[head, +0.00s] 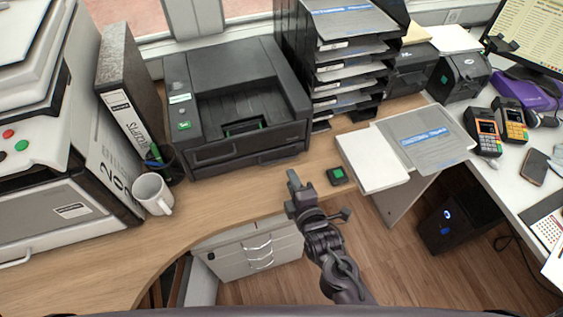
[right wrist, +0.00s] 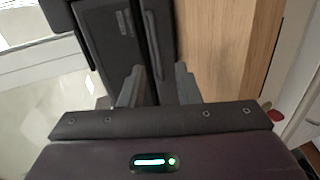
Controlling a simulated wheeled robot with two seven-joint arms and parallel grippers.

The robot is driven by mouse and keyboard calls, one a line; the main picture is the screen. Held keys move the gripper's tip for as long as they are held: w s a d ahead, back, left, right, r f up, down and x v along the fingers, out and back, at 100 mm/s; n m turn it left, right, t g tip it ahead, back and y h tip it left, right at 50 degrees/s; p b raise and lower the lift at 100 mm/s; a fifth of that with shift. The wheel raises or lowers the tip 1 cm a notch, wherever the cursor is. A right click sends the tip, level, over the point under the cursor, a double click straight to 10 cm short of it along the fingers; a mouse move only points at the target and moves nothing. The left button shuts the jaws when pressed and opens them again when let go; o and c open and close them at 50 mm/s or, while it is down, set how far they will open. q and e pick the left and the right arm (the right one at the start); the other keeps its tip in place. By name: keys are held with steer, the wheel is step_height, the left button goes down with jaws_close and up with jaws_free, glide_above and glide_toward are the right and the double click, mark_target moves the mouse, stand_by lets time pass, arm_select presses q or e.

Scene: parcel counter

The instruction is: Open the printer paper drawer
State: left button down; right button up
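The black printer (head: 285,82) stands on the wooden counter, left of the letter trays. Its paper drawer (head: 250,158) is the low front panel and looks shut, flush with the body. My right gripper (head: 300,188) is in front of the printer, to the right of and apart from the drawer front. In the right wrist view, its two fingers (right wrist: 158,88) are spread with a gap between them and hold nothing. The dark printer front (right wrist: 108,35) shows sideways beyond the fingers, with a long groove. My left gripper is out of view.
A white mug (head: 153,193) and a pen cup (head: 165,168) stand left of the printer. A small green-topped box (head: 337,176) sits at the counter's edge near my right gripper. White pads (head: 372,160) lie farther right. The counter before the printer is clear.

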steer(key=shift+w+a+n, duration=0.1)
steer(key=shift+a+n, duration=0.15)
steer(key=shift+n, duration=0.05)
steer(key=shift+w+a, duration=0.1)
steer(key=shift+w, duration=0.2)
steer(key=x, duration=0.7)
steer(key=shift+r, duration=0.1)
steer(key=shift+c, duration=0.2)
jaws_close()
